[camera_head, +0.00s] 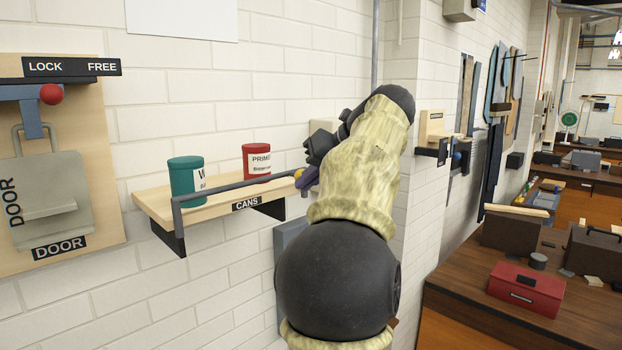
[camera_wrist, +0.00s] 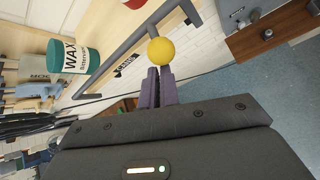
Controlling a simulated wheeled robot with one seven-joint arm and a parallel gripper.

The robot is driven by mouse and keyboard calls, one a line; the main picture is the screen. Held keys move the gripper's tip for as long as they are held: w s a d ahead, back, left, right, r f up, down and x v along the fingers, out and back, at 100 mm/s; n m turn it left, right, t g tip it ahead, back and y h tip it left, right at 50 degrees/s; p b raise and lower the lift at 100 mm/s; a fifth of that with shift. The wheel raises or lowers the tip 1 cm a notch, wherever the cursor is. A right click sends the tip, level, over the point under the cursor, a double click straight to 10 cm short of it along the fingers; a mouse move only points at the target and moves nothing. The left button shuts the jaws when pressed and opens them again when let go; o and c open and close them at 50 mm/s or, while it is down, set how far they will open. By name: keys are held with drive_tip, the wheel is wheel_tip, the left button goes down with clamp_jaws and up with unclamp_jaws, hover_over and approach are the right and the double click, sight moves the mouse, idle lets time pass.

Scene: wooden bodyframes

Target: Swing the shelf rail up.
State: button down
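The shelf rail (camera_head: 235,186) is a grey bar running along the front of the wooden CANS shelf (camera_head: 160,203), a little above its front edge. My gripper (camera_head: 306,176) is at the knob. In the wrist view its purple fingers (camera_wrist: 158,72) are close together, with nothing visible between them. The ball lies just beyond the fingertips; I cannot tell whether they touch.
A teal WAX can (camera_head: 185,176) and a red PRIMER can (camera_head: 256,161) stand on the shelf behind the rail. A LOCK/FREE door panel (camera_head: 105,160) is on the wall at left. A workbench with a red box (camera_head: 526,289) is at right. My arm hides the wall right of the shelf.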

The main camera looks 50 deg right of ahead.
drive_tip(key=shift+w+a+r, duration=0.15)
drive_tip(key=shift+r, duration=0.6)
drive_tip(key=s+a+f+b, duration=0.2)
drive_tip(key=s+f+b, duration=0.1)
drive_tip(key=f+b, duration=0.1)
drive_tip(key=s+d+r+p, duration=0.1)
drive_tip(key=s+r+p, duration=0.2)
drive_tip(key=r, duration=0.6)
drive_tip(key=shift+s+d+r, duration=0.2)
drive_tip(key=shift+d+r, duration=0.15)
drive_tip(key=shift+r, duration=0.05)
drive_tip(key=shift+s, duration=0.1)
drive_tip(key=shift+w, duration=0.2)
